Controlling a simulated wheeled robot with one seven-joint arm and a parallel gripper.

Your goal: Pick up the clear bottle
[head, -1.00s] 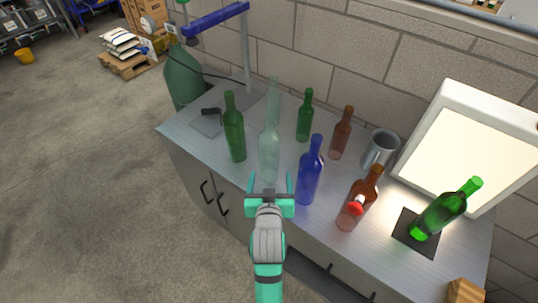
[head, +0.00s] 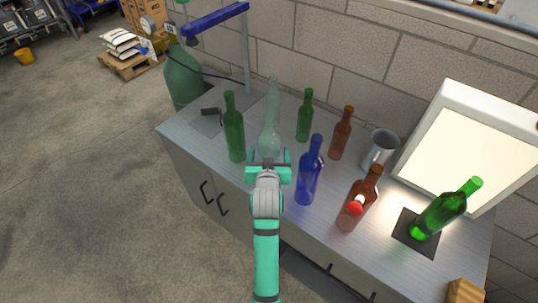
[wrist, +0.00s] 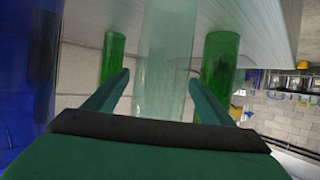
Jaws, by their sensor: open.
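The clear bottle (head: 270,118) stands upright on the grey counter (head: 340,244), with its lower part hidden behind my gripper in the head view. My gripper (head: 269,154) is open, with one finger on each side of the clear bottle. In the wrist view the clear bottle (wrist: 166,60) rises between the two fingers of my gripper (wrist: 162,92). I cannot tell whether either finger touches the glass.
A green bottle (head: 234,130) stands close left, a blue bottle (head: 309,175) close right and a smaller green bottle (head: 304,118) behind. Two brown bottles (head: 341,135), a metal mug (head: 379,150) and a lit panel (head: 468,140) are further right.

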